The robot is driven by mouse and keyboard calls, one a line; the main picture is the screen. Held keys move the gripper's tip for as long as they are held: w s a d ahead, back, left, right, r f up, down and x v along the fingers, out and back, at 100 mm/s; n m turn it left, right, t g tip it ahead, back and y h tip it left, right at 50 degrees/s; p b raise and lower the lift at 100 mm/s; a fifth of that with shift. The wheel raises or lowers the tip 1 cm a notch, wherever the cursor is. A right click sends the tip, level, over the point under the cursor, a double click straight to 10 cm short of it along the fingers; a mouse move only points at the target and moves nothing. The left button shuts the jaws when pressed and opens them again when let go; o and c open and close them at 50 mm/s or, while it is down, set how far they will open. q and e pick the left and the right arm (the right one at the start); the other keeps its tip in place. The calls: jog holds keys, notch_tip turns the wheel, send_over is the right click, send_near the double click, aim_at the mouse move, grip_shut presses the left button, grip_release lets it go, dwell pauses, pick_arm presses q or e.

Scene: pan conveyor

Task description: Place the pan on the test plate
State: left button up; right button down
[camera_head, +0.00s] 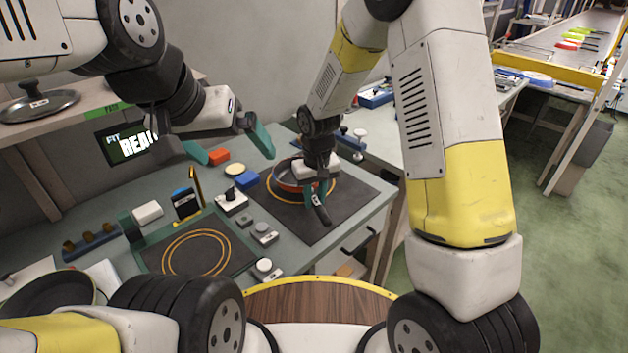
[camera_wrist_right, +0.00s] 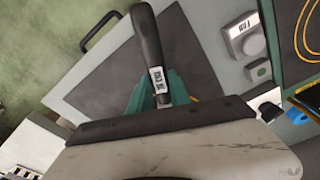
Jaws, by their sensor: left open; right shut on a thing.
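The right wrist view shows the labelled handle (camera_wrist_right: 147,38) between the green fingers (camera_wrist_right: 158,93). I cannot tell whether the pan touches the mat. A second dark plate (camera_head: 196,252) with orange double rings is bare, at centre left. My left gripper (camera_head: 237,157) is open and empty above the back of the bench.
Small blocks and knobs (camera_head: 263,234) stand between the two plates. A white block (camera_head: 147,212) and a blue-black device (camera_head: 185,203) are behind the left plate. A display (camera_head: 130,143) hangs at the back. Another dark pan (camera_head: 48,292) is at lower left.

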aim_at(314, 187)
jog(key=w, duration=0.4)
jog(key=shift+w+a+f, duration=0.2)
jog(key=shift+w, duration=0.2)
jog(key=shift+s+f, duration=0.1)
jog(key=shift+f, duration=1.65)
jog(key=c, duration=1.2)
grip_release()
jog(key=shift+r, duration=0.1)
